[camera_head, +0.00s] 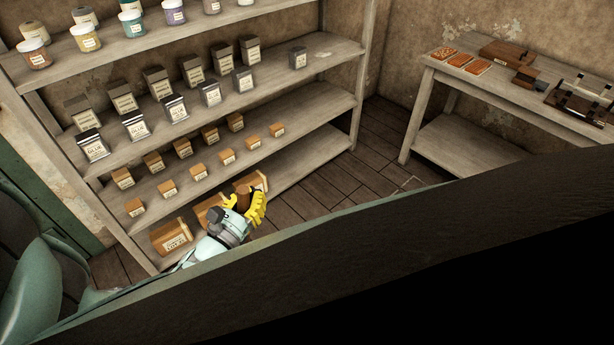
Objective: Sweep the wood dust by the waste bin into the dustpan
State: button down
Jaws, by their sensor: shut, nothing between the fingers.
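My gripper (246,205), with yellow fingers, is in front of the bottom shelf of the shelving unit, among the boxes there as seen from here. It is shut and holds nothing. A brown shape shows right behind the fingers, and I cannot tell how near it is. I see no wood dust, waste bin, dustpan or brush in this view. A dark slanted surface hides the lower right.
The shelving unit (322,122) holds jars, tins and small boxes, with larger boxes (171,236) at the bottom. A wooden table (456,78) with tools and small trays stands at the right. Plank floor (352,176) shows clear between them.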

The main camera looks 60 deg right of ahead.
aim_at(244, 187)
jog(key=shift+r+p, duration=2.45)
jog(key=shift+r, duration=0.3)
jog(key=shift+r, duration=0.15)
jog(key=shift+r+p, duration=1.35)
jog(key=shift+p, duration=0.15)
